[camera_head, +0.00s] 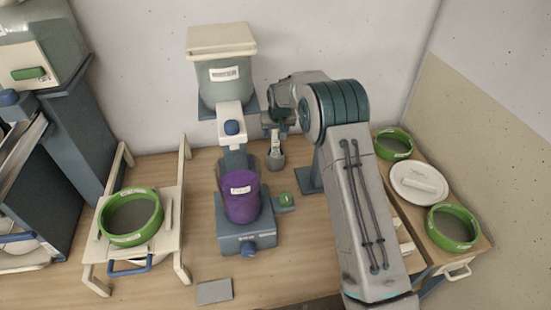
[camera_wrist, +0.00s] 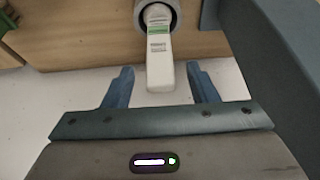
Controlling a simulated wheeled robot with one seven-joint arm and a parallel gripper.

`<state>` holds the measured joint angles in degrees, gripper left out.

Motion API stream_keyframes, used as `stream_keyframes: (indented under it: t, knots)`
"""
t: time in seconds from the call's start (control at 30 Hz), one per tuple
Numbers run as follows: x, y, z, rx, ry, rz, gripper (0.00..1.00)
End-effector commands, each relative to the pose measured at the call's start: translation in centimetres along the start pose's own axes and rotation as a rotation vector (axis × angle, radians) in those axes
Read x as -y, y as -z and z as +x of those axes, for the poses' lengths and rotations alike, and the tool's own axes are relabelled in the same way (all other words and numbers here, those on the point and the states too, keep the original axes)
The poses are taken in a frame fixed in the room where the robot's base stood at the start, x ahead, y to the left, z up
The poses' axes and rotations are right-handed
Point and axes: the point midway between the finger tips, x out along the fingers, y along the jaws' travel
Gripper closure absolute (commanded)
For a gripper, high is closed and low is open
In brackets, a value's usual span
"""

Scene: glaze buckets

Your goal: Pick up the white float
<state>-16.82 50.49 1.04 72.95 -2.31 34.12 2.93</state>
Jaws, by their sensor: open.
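The white float (camera_wrist: 159,60), a slim labelled stick with a green band, stands in a small grey cup (camera_wrist: 171,10) in the wrist view. It also shows in the head view (camera_head: 275,148), upright in the grey cup (camera_head: 275,161), just below my gripper (camera_head: 276,128). In the wrist view my gripper (camera_wrist: 160,69) is open. Its blue fingers lie on either side of the float's near end, with a gap on each side. The float's lower end is hidden in the cup.
A purple bucket (camera_head: 240,197) stands on a blue-grey base left of the cup, below a dispenser tank (camera_head: 222,82). The front bench is mostly clear.

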Motion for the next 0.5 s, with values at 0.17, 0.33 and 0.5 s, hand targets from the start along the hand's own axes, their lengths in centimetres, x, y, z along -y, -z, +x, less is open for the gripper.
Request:
stream_keyframes:
  t: [0.17,0.33,0.5]
  knots:
    - [0.0,0.1,1.7,0.001,0.0,0.0,0.47]
    - [0.0,0.1,2.2,-0.001,0.0,0.0,0.47]
    - [0.0,0.1,2.2,-0.001,0.0,0.0,0.53]
